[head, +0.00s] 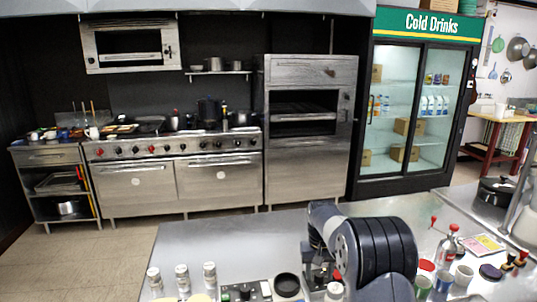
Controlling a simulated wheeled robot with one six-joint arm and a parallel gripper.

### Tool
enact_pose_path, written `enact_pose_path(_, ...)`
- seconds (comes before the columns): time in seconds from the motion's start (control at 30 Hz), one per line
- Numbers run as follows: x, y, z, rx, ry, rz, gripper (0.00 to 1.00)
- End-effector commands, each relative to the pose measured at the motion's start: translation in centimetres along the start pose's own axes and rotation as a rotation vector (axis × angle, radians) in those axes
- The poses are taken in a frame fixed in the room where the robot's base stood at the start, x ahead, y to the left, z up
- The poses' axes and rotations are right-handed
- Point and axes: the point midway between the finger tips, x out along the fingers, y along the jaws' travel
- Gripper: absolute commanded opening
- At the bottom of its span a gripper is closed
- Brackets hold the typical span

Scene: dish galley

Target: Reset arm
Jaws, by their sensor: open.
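My arm (380,248) rises at the bottom middle of the head view, bent over in front of the steel counter (230,245). Its dark ribbed joint and grey link show. My gripper is not in view; its fingers cannot be made out among the things behind and below the arm. The arm hides part of the counter.
Shakers (182,276) stand on the counter left of my arm. Bare counter lies left of the arm. A stove (175,175) and drinks fridge (415,110) stand behind.

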Motion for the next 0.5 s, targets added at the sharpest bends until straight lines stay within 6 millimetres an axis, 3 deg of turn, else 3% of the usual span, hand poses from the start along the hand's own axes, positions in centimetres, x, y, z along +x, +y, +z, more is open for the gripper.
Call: enact_pose_path(0.5,0.11,0.10,0.03,-0.406,0.019,0.000,0.49)
